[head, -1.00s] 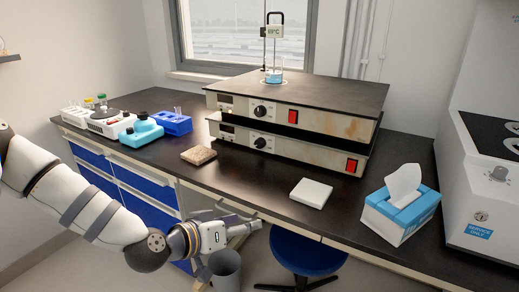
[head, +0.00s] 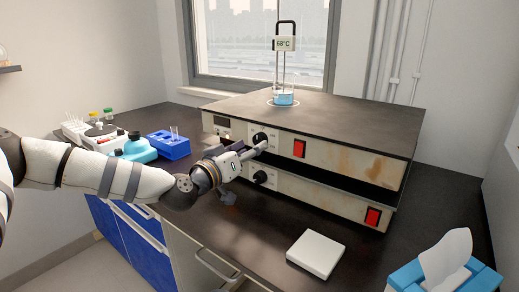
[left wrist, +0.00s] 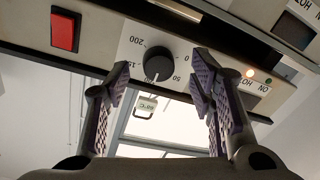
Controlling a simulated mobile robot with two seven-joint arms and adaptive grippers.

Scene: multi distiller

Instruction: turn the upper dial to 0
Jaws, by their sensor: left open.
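The upper dial (head: 260,139) is a black round knob on the front of the upper hotplate (head: 331,156). In the left wrist view, which is upside down, the dial (left wrist: 158,65) shows a pale pointer mark and a printed scale from 0 to 200. The mark lies away from the 0, toward the middle of the scale. My left gripper (head: 262,147) is open in front of the dial. Its padded fingers (left wrist: 158,84) stand on either side of the dial with visible gaps; I see no contact. My right gripper is not in view.
The lower hotplate with its own dial (head: 260,177) is just below. A beaker (head: 286,98) with a thermometer stands on the upper plate. A white block (head: 316,254) and tissue box (head: 445,272) are at front right.

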